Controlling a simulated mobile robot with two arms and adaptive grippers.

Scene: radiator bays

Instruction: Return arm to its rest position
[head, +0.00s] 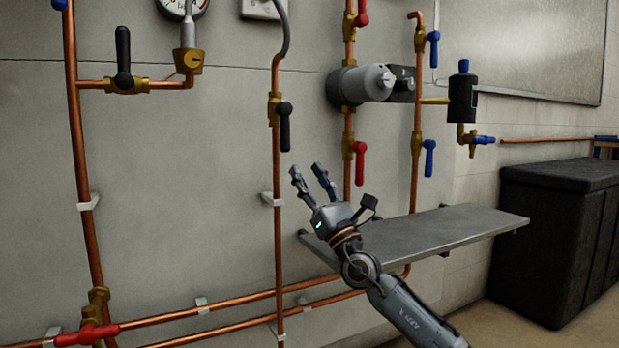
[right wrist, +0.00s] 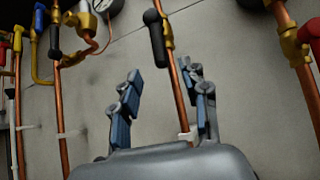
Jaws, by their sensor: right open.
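My right gripper (head: 312,173) is raised in front of the wall, with its arm coming in from the lower right. Its fingers are spread apart and nothing is between them. In the right wrist view the open fingers (right wrist: 165,100) point up toward the wall, with a copper pipe (right wrist: 180,90) and a black-handled valve (right wrist: 155,38) behind the gap. In the head view that black valve handle (head: 285,125) stands above and left of the fingertips, apart from them. My left gripper is in neither view.
A grey metal shelf (head: 440,232) juts from the wall behind and right of my right gripper. Vertical copper pipes with red (head: 359,160) and blue (head: 429,157) valve handles rise above it. A grey pump (head: 362,84) sits higher up. A black bin (head: 555,235) stands at the right.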

